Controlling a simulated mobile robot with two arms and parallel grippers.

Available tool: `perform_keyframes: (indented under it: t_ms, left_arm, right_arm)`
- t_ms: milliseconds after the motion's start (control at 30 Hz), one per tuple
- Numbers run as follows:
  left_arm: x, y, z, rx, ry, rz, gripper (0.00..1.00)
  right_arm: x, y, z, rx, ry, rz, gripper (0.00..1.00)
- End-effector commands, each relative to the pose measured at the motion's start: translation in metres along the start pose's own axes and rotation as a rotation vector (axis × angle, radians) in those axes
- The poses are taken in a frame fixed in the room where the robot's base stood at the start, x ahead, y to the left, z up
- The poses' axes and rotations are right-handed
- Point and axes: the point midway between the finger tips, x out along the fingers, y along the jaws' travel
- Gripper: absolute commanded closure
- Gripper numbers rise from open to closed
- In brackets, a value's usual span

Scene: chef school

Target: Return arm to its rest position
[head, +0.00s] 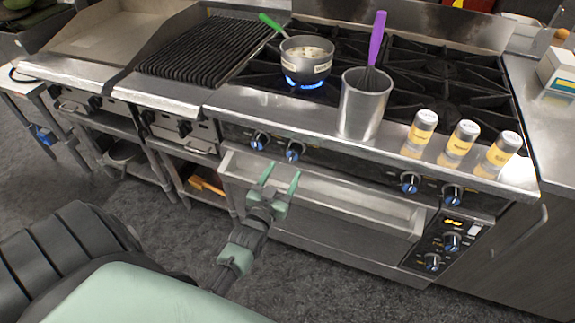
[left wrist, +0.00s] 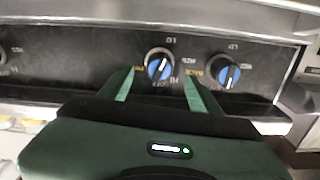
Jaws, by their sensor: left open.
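My left gripper (head: 281,181) is in front of the stove, just below the row of control knobs. Its two green fingers are apart and nothing is between them. In the left wrist view the open fingers (left wrist: 160,88) point toward a blue-faced knob (left wrist: 160,63), which shows between and beyond the fingertips. A second knob (left wrist: 224,71) is just right of it. In the head view the two knobs appear as a left knob (head: 259,140) and a right knob (head: 294,150) above the gripper. My right gripper is in neither view.
A pot (head: 307,60) with a green handle sits over a lit blue flame. A metal canister (head: 362,105) holds a purple-handled utensil (head: 377,38). Several yellow-labelled shakers (head: 461,139) stand on the front ledge. The oven handle ledge (head: 330,196) lies close to the gripper. Grey floor (head: 110,215) is open at left.

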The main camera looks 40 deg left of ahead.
Motion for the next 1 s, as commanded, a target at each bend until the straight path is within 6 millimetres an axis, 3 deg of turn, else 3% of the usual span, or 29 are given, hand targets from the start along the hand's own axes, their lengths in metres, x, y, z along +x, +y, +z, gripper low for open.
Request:
perform_keyframes:
  t_ms: [600, 767, 867, 1000]
  left_arm:
    - [-0.004, 0.0, 0.0, 0.0, -0.002, 0.001, 0.37]
    - [-0.011, 0.014, 0.004, 0.008, -0.087, 0.048, 0.37]
    - [-0.027, 0.035, 0.01, 0.023, -0.224, 0.114, 0.37]
    - [-0.073, 0.066, 0.021, 0.058, -0.478, 0.215, 0.37]
  right_arm:
    - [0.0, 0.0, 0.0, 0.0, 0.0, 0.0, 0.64]
    - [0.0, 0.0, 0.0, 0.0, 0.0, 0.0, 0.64]
    - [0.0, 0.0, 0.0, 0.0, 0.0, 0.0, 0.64]
    - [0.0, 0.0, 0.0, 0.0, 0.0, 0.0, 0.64]
